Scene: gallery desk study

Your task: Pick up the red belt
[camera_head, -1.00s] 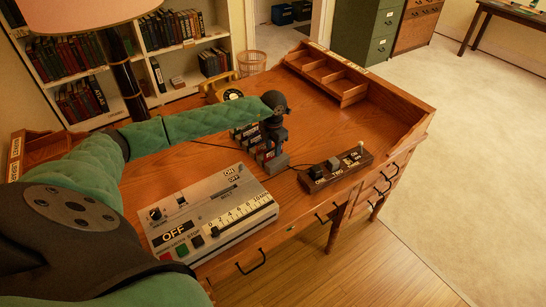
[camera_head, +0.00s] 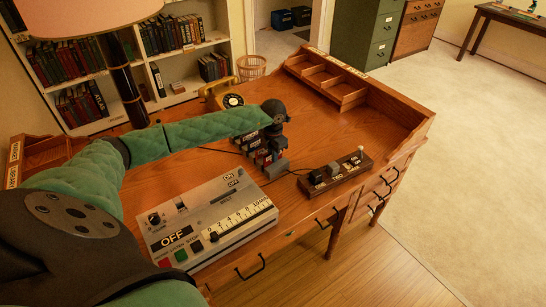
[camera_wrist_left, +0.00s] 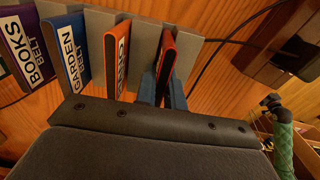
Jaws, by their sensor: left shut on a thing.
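The belts stand as thin upright cartridges in a grey slotted rack (camera_head: 278,166) on the desk. In the left wrist view I see a purple BOOKS belt (camera_wrist_left: 26,50), a blue GARDEN belt (camera_wrist_left: 71,50), an orange-red belt (camera_wrist_left: 117,55) with a partly hidden label, and a narrow red belt (camera_wrist_left: 168,55) seen nearly edge-on. My left gripper (camera_wrist_left: 163,88) is shut on the red belt, whose label I cannot read. In the head view my left gripper (camera_head: 271,148) is over the rack and hides part of it. My right gripper is not in view.
A grey console (camera_head: 205,218) with a slider lies left of the rack. A small wooden switch box (camera_head: 336,174) stands to its right, with a black cable nearby. A telephone (camera_head: 228,97) is behind.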

